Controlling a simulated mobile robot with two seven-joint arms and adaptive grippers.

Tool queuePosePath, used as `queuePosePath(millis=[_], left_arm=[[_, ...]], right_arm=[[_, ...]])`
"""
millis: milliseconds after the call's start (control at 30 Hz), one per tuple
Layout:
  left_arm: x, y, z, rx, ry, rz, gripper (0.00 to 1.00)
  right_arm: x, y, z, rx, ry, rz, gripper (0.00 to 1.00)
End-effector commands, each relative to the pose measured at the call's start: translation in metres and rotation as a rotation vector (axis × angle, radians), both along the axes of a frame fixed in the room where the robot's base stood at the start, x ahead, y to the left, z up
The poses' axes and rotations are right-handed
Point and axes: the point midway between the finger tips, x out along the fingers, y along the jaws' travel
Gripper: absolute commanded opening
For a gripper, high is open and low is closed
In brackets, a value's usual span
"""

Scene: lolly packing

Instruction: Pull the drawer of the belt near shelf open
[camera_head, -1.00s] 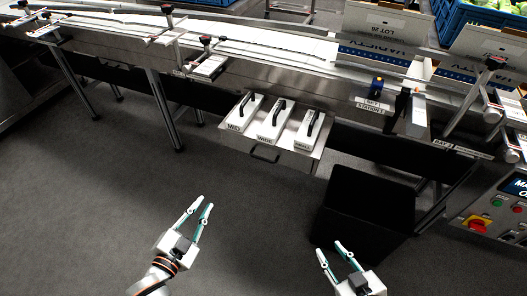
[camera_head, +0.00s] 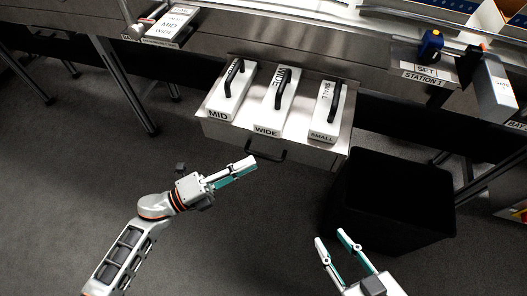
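The drawer (camera_head: 211,130) is a steel tray under the belt, standing out from its frame. It holds three white blocks with black handles, labelled MID (camera_head: 232,92), WIDE (camera_head: 276,104) and SMALL (camera_head: 326,110). A dark bar handle (camera_head: 266,156) is on the drawer front. My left gripper (camera_head: 249,167) points right, with its fingertips just left of and below the handle in the picture. Contact is not clear. Its fingers overlap in this view, so their gap is hidden. My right gripper (camera_head: 329,242) is open and empty, low and right of the drawer.
A black open bin (camera_head: 395,200) stands right of the drawer, beyond my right gripper. A table leg (camera_head: 126,88) is on the left. The steel belt frame (camera_head: 330,60) runs above the drawer. Grey floor is free in front.

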Motion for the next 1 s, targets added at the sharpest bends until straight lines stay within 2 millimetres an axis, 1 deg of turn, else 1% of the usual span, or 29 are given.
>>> queuePosePath(millis=[33, 200, 400, 700, 733, 767, 800, 1000], left_arm=[[0.004, -0.008, 0.002, -0.002, -0.002, 0.001, 0.15], [0.015, -0.031, 0.005, -0.003, 0.001, 0.001, 0.15], [0.023, -0.046, 0.007, -0.002, 0.003, 0.003, 0.15], [0.024, -0.049, 0.007, 0.0, 0.002, 0.002, 0.15], [0.024, -0.049, 0.007, 0.0, 0.002, 0.002, 0.13], [0.024, -0.049, 0.007, 0.0, 0.002, 0.002, 0.05], [0.024, -0.049, 0.007, 0.0, 0.002, 0.002, 0.0], [0.024, -0.048, 0.007, -0.001, 0.003, 0.003, 0.0]], right_arm=[[0.0, 0.0, 0.0, 0.001, 0.0, 0.0, 0.31], [-0.001, 0.001, -0.001, 0.004, 0.002, 0.0, 0.31], [-0.001, 0.002, -0.002, 0.008, 0.004, -0.001, 0.31], [0.002, 0.003, 0.002, 0.014, -0.005, -0.002, 0.31], [0.002, 0.003, 0.002, 0.014, -0.006, -0.002, 0.31], [0.002, 0.003, 0.003, 0.014, -0.007, -0.002, 0.31], [0.003, 0.003, 0.003, 0.014, -0.007, -0.002, 0.31], [0.004, 0.003, 0.003, 0.014, -0.009, -0.003, 0.31]])
